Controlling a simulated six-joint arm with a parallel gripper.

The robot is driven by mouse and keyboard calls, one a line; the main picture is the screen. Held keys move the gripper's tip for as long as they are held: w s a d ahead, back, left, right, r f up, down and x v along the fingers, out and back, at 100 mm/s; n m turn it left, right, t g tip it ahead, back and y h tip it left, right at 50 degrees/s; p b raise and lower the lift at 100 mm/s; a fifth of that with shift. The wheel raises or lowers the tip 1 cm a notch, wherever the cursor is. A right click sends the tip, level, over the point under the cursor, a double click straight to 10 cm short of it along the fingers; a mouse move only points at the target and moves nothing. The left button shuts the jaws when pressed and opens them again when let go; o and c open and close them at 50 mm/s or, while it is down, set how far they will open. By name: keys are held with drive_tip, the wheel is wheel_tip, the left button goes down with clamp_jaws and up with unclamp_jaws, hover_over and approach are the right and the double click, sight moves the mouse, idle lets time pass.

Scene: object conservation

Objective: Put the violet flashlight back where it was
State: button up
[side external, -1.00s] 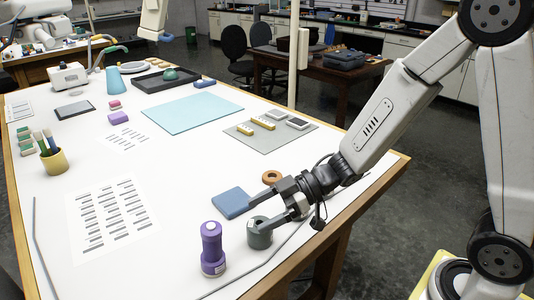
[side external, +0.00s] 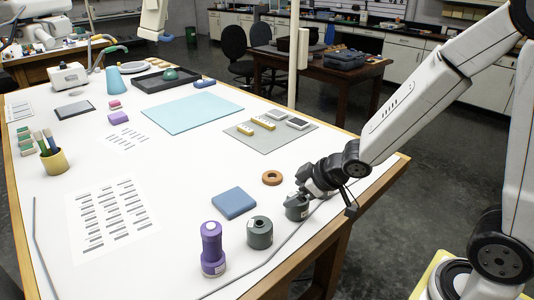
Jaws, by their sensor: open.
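The violet flashlight (side external: 213,250) stands upright near the front edge of the white table, left of my gripper and apart from it. My gripper (side external: 299,194) is low over the table's right side, open, at a dark grey-green cylinder (side external: 297,208). Its fingers are partly hidden, and I cannot tell whether they touch that cylinder. A second grey-green cylinder (side external: 260,234), with a hole in its top, stands between the flashlight and my gripper.
A blue square block (side external: 234,203) and a brown ring (side external: 272,178) lie behind the cylinders. A thin grey line or rod (side external: 262,265) runs along the front edge. A printed sheet (side external: 110,217) lies left, with open white table around it.

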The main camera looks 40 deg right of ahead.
drive_tip(key=s+d+m+g, duration=0.1)
drive_tip(key=s+d+f+m+h, duration=0.1)
drive_tip(key=s, duration=0.1)
drive_tip(key=shift+d+g+h, duration=0.2)
drive_tip(key=shift+g+h, duration=0.1)
drive_tip(key=shift+g, duration=0.1)
drive_tip(key=s+f+m+g, duration=0.1)
drive_tip(key=s+m+g, duration=0.1)
drive_tip(key=s, duration=0.4)
drive_tip(key=shift+s+m+g, duration=0.25)
drive_tip(key=shift+m+g, duration=0.15)
drive_tip(key=shift+g, duration=0.5)
